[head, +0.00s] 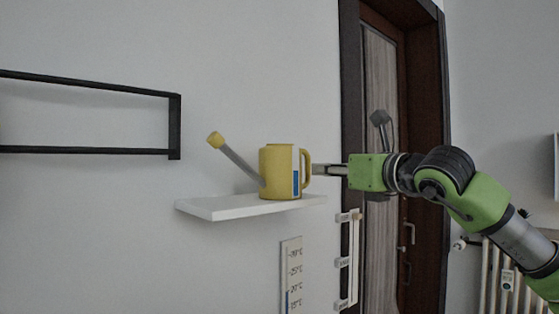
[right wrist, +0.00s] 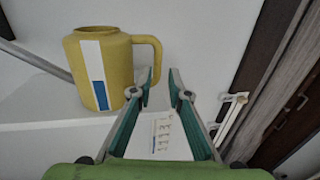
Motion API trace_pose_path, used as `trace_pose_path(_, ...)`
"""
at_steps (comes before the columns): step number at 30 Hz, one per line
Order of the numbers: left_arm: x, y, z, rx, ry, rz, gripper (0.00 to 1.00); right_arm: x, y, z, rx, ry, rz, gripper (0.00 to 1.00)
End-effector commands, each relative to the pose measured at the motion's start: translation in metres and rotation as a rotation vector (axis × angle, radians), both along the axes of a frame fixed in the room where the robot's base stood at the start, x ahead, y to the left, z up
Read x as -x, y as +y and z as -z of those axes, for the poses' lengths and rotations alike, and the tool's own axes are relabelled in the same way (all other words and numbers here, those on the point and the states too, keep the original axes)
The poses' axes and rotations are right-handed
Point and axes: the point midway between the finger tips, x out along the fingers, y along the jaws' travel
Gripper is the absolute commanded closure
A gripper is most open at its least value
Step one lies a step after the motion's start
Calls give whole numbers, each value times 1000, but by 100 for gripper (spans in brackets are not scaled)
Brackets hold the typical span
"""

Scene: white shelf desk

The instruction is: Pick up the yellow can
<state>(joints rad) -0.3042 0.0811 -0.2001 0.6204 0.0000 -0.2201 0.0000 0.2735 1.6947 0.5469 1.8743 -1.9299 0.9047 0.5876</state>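The yellow can (head: 278,172) is a watering can with a grey spout, a yellow spout tip and a white-and-blue strip. It stands upright on a small white wall shelf (head: 230,207). Its handle (head: 308,168) faces right, toward my right gripper (head: 322,169). In the right wrist view the can (right wrist: 118,75) is at upper left, and its handle (right wrist: 158,52) is close to the left fingertip. My right gripper (right wrist: 161,82) is open, its fingers apart with nothing held. I cannot tell whether a finger touches the handle. My left gripper is out of view.
A black wall frame (head: 175,128) hangs at the left. A thermometer plate (head: 291,275) is on the wall below the shelf, and a white hook rack (head: 352,265) is beside the dark-framed door (head: 380,70). A radiator (head: 490,275) stands at lower right.

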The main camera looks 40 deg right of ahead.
Motion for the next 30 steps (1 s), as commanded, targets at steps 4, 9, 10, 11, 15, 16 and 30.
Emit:
trace_pose_path(4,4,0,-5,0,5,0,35,-10,-1,1,-1,3,-1,83)
trace_pose_path(9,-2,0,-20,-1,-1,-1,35,-25,-1,-2,-1,6,0,83)
trace_pose_path(10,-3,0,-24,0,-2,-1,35,-30,-1,-3,0,7,-1,83)
trace_pose_path(11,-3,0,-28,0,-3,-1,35,-34,-1,-3,0,7,-1,83)
trace_pose_path(15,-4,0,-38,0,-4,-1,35,-51,-3,-2,0,6,1,83)
trace_pose_path(16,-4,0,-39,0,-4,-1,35,-54,-3,-2,0,5,0,83)
trace_pose_path(30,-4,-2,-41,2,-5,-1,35,-62,-4,0,-1,1,-2,100)
